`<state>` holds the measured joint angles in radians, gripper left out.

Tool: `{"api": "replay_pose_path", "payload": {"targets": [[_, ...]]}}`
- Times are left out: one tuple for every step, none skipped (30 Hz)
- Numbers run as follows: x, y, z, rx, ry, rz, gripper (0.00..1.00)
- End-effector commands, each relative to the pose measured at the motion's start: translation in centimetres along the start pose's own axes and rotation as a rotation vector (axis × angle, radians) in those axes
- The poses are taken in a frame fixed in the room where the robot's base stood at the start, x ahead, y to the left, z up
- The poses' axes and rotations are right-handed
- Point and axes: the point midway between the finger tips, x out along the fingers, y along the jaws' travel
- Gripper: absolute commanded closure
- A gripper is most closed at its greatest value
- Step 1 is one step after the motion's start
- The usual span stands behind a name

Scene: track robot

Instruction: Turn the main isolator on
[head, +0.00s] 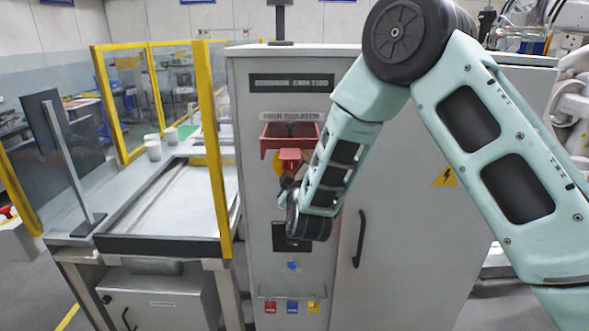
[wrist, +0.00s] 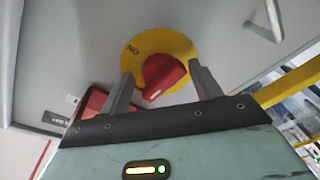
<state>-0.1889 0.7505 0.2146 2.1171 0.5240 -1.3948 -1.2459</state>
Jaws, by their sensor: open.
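The main isolator is a red rotary knob (wrist: 162,74) on a round yellow plate (wrist: 150,45), seen close in the wrist view. Lettering that reads like "ON" sits at the plate's left side; a white mark shows on the knob's lower end. My gripper (wrist: 161,70) is open, with one finger on each side of the knob. I cannot tell whether either finger touches it. In the head view the red knob (head: 290,156) and yellow plate (head: 278,162) show below the "MAIN ISOLATOR" label (head: 289,116), with my gripper partly hidden by my wrist.
A red open box-like guard (head: 288,137) juts out just above the knob and also shows in the wrist view (wrist: 93,103). The grey cabinet (head: 262,215) has a black door handle (head: 360,238), a blue button (head: 292,265) and hanging coloured tags lower down. A yellow-framed bench stands left.

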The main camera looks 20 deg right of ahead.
Motion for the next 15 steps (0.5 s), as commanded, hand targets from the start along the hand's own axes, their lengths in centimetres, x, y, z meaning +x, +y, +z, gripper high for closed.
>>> {"api": "replay_pose_path", "payload": {"targets": [[0.01, -0.02, 0.01, 0.000, 0.000, 0.000, 0.36], [0.00, -0.02, 0.01, 0.000, 0.000, 0.000, 0.36], [-0.01, -0.02, 0.01, 0.000, 0.000, 0.000, 0.36], [-0.01, -0.02, 0.00, 0.000, 0.000, 0.000, 0.36], [-0.02, -0.02, 0.00, 0.000, 0.000, 0.000, 0.39], [-0.02, -0.02, 0.00, 0.000, 0.000, 0.000, 0.50], [-0.03, -0.01, -0.01, 0.000, 0.000, 0.000, 0.59], [-0.03, 0.01, -0.01, 0.000, 0.000, 0.001, 0.67], [-0.02, 0.04, -0.02, 0.000, 0.001, 0.001, 0.72], [-0.01, 0.07, -0.03, 0.000, 0.001, 0.002, 0.72], [-0.01, 0.10, -0.03, 0.000, 0.001, 0.003, 0.72], [0.00, 0.13, -0.05, 0.000, 0.001, 0.004, 0.72], [0.01, 0.16, -0.05, 0.001, 0.001, 0.004, 0.72], [0.01, 0.18, -0.06, 0.001, 0.001, 0.005, 0.72], [0.02, 0.22, -0.07, 0.001, 0.001, 0.006, 0.72]]}}
